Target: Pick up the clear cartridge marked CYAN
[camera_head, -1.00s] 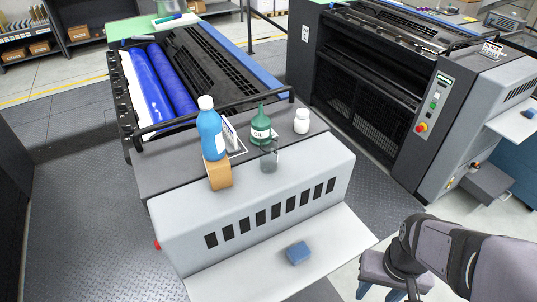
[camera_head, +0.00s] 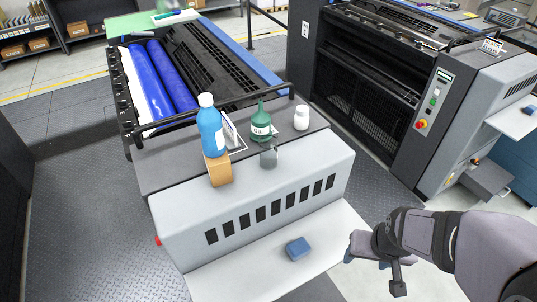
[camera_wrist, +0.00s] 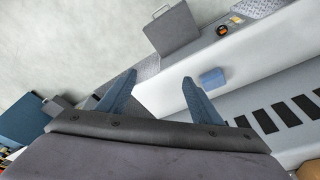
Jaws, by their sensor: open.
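A small see-through grey container (camera_head: 268,157) stands at the front edge of the grey machine top in the head view. It may be the clear cartridge, but no CYAN marking can be read on it. My gripper (camera_head: 366,262) is at the lower right, beyond the right end of the white ledge and well apart from the container. In the wrist view, the two blue fingers of my gripper (camera_wrist: 158,78) are spread with nothing between them. The container cannot be made out in the wrist view.
A blue bottle (camera_head: 210,128), brown block (camera_head: 218,168), green oil bottle (camera_head: 261,124) and white jar (camera_head: 301,118) stand around the container. A blue block (camera_head: 298,248) lies on the white ledge (camera_head: 240,270). A second press (camera_head: 375,95) stands right.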

